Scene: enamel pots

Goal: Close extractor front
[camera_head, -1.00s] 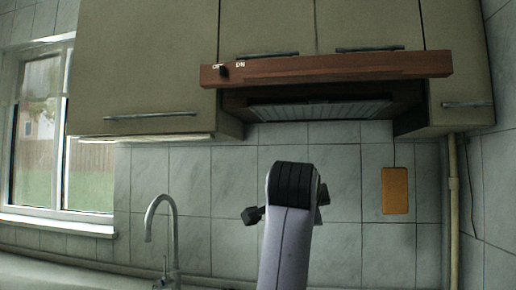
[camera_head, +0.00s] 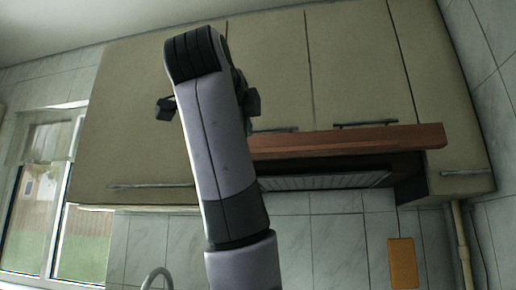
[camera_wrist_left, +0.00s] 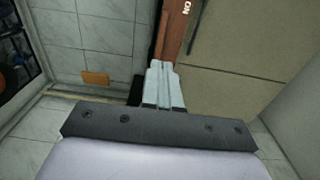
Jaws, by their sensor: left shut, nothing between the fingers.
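The extractor front (camera_head: 350,140) is a reddish-brown wooden strip below the beige cabinet doors. It stands out ahead of them, with the dark hood and its pale grille (camera_head: 325,181) underneath. My left arm rises across the head view and covers the front's left end; its fingers are hidden there. In the left wrist view, my left gripper (camera_wrist_left: 163,68) is shut and empty, its pale fingertips beside the near visible end of the wooden front (camera_wrist_left: 175,28). I cannot tell whether they touch. White lettering shows on the front. My right gripper is not in view.
Cabinet doors with bar handles (camera_head: 364,123) are above and beside the hood. An orange board (camera_head: 402,263) hangs on the tiled wall, near a vertical pipe (camera_head: 465,245) at the right. The tap (camera_head: 157,277) is low at the left, near a window (camera_head: 45,200).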

